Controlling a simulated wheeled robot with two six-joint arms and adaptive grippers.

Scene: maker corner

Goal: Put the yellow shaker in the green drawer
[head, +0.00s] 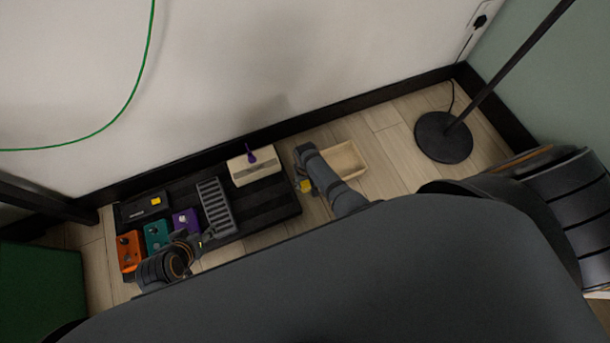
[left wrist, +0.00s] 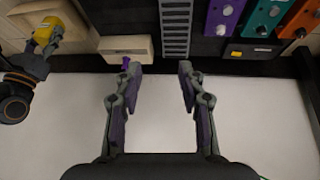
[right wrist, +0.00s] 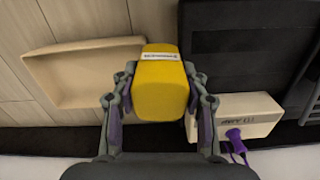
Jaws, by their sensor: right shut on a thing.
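The yellow shaker (right wrist: 162,80) is a rounded block with a white label band, between the fingers of my right gripper (right wrist: 160,82). In the head view, the yellow shaker (head: 305,186) and my right gripper (head: 303,176) are between the black board and the wooden tray. The left wrist view also shows the yellow shaker (left wrist: 44,32). My left gripper (left wrist: 157,68) is open and empty; in the head view its arm is over the pedals at the left. No open drawer is recognisable; a green box-like surface (head: 42,285) shows at the lower left, its front hidden.
A black pedalboard (head: 262,207) holds orange (head: 130,250), teal (head: 157,234) and purple (head: 186,221) pedals, a grey treadle (head: 215,206) and a cream box (head: 254,168). A shallow wooden tray (head: 348,160) lies right of it. A lamp base (head: 443,138) stands further right. Wall behind.

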